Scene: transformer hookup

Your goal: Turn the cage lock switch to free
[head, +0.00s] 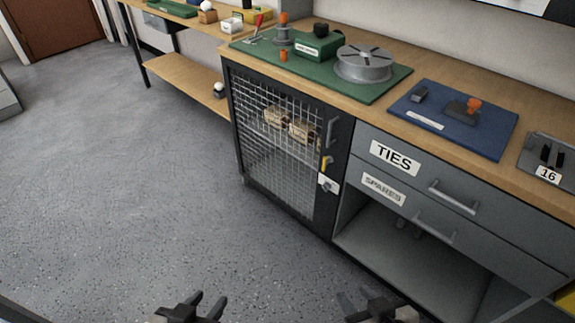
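The cage (275,150) is a cabinet with a wire mesh door in a dark frame, under the workbench. Tan items (290,127) show behind the mesh. A grey upright handle (330,133) is at the door's upper right. The lock switch (327,181) is below it, with a white plate and a yellow part (326,163) just above; its setting is too small to read. My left gripper (206,303) is open and empty at the bottom edge. My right gripper (361,302) is open and empty to its right. Both are well apart from the cage.
Right of the cage are a TIES drawer (420,172), a SPARES drawer (400,200) and an open shelf space below. The bench top holds a green mat (388,83) with a grey reel (363,66) and a blue mat (478,140). The floor (130,180) in front is clear.

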